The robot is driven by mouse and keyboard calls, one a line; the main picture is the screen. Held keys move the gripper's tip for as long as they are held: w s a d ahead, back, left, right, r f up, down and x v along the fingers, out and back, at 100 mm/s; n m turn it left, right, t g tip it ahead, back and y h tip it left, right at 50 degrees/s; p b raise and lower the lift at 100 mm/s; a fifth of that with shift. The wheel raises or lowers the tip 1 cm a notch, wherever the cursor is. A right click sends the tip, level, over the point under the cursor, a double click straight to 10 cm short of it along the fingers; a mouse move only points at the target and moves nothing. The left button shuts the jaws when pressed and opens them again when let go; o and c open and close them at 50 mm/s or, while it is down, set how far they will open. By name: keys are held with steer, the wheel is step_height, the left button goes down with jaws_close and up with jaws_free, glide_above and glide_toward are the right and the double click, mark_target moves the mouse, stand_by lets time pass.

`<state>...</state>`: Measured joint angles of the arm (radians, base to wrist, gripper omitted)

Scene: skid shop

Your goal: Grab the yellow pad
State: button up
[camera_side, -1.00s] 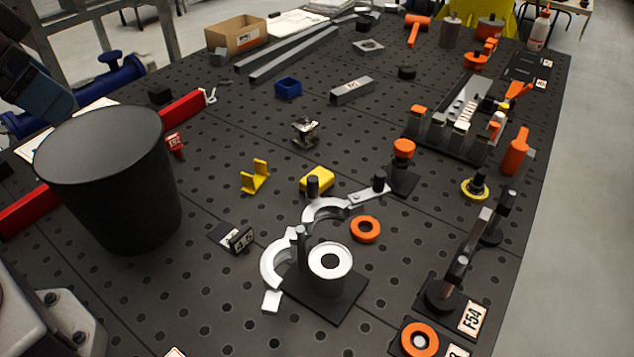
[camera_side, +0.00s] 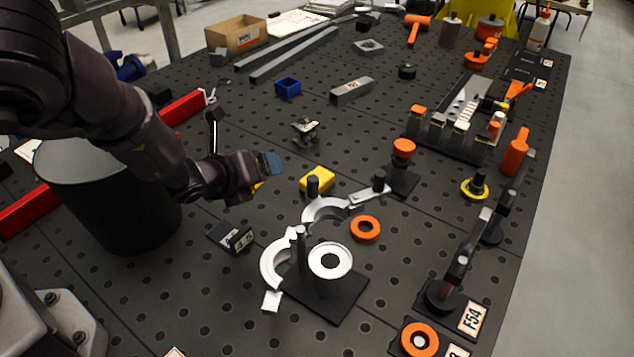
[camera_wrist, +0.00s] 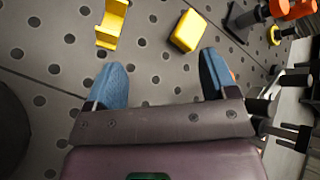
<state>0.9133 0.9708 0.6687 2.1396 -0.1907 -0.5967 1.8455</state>
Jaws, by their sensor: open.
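The yellow pad (camera_side: 319,177) is a small rounded yellow block lying on the black perforated table, just behind the black knob of a silver clamp in the side view. It also shows in the wrist view (camera_wrist: 188,31), ahead of and apart from my fingertips. My gripper (camera_wrist: 161,65) has blue fingertips spread wide with nothing between them. In the side view my gripper (camera_side: 268,165) hangs above the table to the left of the pad. A yellow bracket (camera_wrist: 112,22) lies left of the pad in the wrist view; in the side view my gripper mostly hides it.
A silver ring clamp (camera_side: 325,208) and a fixture with a white-topped cylinder (camera_side: 330,261) stand in front of the pad. An orange ring (camera_side: 365,229) and an orange-topped post (camera_side: 403,150) are to the right. A black bin (camera_side: 120,215) stands left, under my arm.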

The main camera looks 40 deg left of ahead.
mark_target(319, 176)
steer(key=d+f+m, duration=0.1)
steer(key=m, duration=0.2)
steer(key=d+m+t+h, duration=0.1)
steer(key=m, duration=0.1)
steer(key=w+d+f+m+t+h, duration=0.1)
steer(key=m, duration=0.2)
steer(key=shift+d+f+m, duration=0.1)
steer(key=shift+f+m, duration=0.2)
steer(key=shift+f, duration=0.05)
steer(key=shift+w+d+f+m+h, duration=0.15)
steer(key=shift+d+m+h, duration=0.25)
steer(key=shift+m, duration=0.4)
steer(key=x, duration=1.2)
steer(key=shift+w+a, duration=0.15)
steer(key=shift+w, duration=0.25)
steer(key=c, duration=1)
steer(key=shift+t, duration=0.3)
